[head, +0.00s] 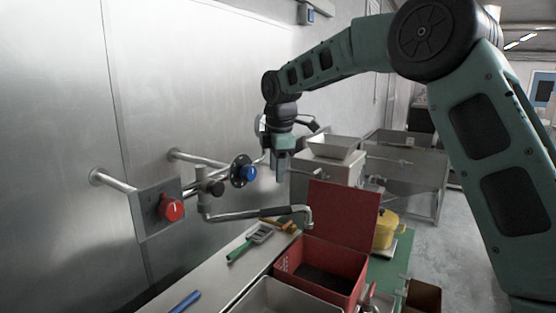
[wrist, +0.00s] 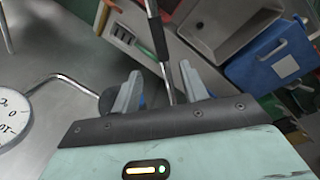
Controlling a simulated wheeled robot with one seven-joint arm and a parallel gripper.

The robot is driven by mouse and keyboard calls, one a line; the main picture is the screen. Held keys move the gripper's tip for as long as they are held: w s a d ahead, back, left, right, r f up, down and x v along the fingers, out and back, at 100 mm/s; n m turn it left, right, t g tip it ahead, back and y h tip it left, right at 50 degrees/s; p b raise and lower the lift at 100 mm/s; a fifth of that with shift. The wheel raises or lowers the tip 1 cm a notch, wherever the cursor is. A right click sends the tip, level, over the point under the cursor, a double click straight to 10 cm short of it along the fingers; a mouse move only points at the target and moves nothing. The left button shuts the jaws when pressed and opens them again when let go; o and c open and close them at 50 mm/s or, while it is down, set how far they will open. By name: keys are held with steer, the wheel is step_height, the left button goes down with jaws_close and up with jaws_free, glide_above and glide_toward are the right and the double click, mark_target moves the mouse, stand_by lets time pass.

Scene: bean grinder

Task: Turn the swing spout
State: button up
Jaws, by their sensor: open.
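The swing spout (head: 240,215) is a metal pipe that runs right from the wall pipework, with a black sleeve (head: 283,211) and a down-turned end. My gripper (head: 283,176) points down and appears a little above the sleeve in the head view. In the wrist view my gripper (wrist: 162,92) has its two grey fingers apart, with nothing held. A thin rod with a black part (wrist: 156,32), likely the spout, shows in the gap between them; its depth relative to the fingertips is hard to tell.
Below the spout stands a red box (head: 318,272) with its lid raised (head: 343,214). A yellow pot (head: 385,230) is to its right. A green-handled tool (head: 248,244) lies on the counter. A white dial (wrist: 13,120) is at the wrist view's left edge.

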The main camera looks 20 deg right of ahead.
steer(key=shift+s+r+b, duration=0.15)
steer(key=shift+s+r, duration=0.1)
steer(key=shift+r, duration=0.9)
steer(key=shift+s+r+b, duration=0.15)
steer(key=shift+s+r, duration=0.05)
steer(key=shift+r, duration=0.9)
steer(key=shift+a, duration=0.1)
steer(key=s+a+f+m+g+y+b, duration=0.1)
steer(key=s+a+f+m+b, duration=0.1)
steer(key=s+a+f, duration=0.6)
steer(key=s+a+f+m+b, duration=0.1)
steer(key=s+a+f+b, duration=0.15)
steer(key=s+a, duration=0.55)
steer(key=s+d+f+m+b, duration=0.1)
steer(key=s+f, duration=0.3)
steer(key=s, duration=0.4)
steer(key=s+d+f+m+b, duration=0.1)
steer(key=s+f+m, duration=0.2)
steer(key=s+f, duration=0.2)
steer(key=s+d+f+m+g+b, duration=0.1)
steer(key=s+f, duration=0.4)
steer(key=s, duration=0.7)
steer(key=shift+d+m, duration=0.45)
steer(key=shift+m, duration=0.05)
